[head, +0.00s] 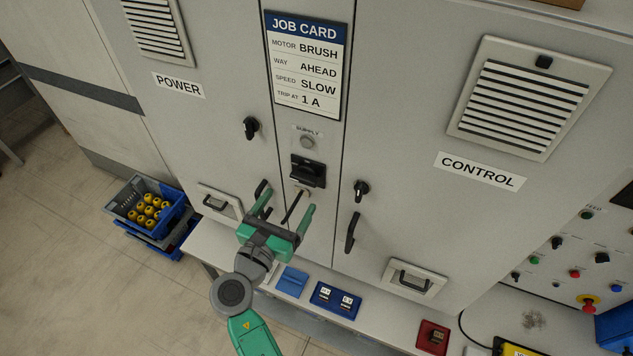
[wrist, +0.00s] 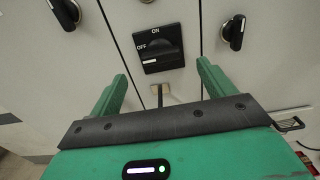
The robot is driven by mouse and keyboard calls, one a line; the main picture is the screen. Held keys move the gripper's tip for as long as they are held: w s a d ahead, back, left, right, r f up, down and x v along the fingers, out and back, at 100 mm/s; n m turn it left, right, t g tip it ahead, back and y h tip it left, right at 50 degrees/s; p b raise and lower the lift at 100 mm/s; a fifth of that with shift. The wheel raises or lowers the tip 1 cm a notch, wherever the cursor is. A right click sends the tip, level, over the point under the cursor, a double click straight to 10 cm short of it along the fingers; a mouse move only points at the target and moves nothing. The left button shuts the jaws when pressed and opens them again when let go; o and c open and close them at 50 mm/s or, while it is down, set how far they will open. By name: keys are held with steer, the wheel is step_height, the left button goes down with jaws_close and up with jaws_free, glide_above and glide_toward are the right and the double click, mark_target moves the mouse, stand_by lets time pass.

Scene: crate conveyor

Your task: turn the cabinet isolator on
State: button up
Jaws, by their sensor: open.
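The cabinet isolator (head: 308,171) is a black rotary switch on the narrow middle panel, below the SUPPLY label. In the wrist view the isolator (wrist: 160,48) has ON at its top and OFF at its left. Its handle lies roughly level, with a white mark on the OFF side. My gripper (head: 285,197) is open and empty, in front of and a little below the isolator. In the wrist view its fingertips (wrist: 162,72) stand apart on either side below the switch, not touching it. A small tan piece with a dark stem (wrist: 160,90) shows between the fingers.
Black door handles (head: 251,127) and (head: 361,190) flank the isolator. A round grey lamp (head: 307,142) is above it, under the job card (head: 305,66). A bench (head: 230,246) with blue trays (head: 335,300) lies below. Crates (head: 148,204) stand on the floor at left.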

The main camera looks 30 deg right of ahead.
mark_target(302, 180)
steer(key=x, duration=0.7)
steer(key=shift+w+d, duration=0.1)
steer(key=shift+w, duration=0.05)
steer(key=c, duration=1)
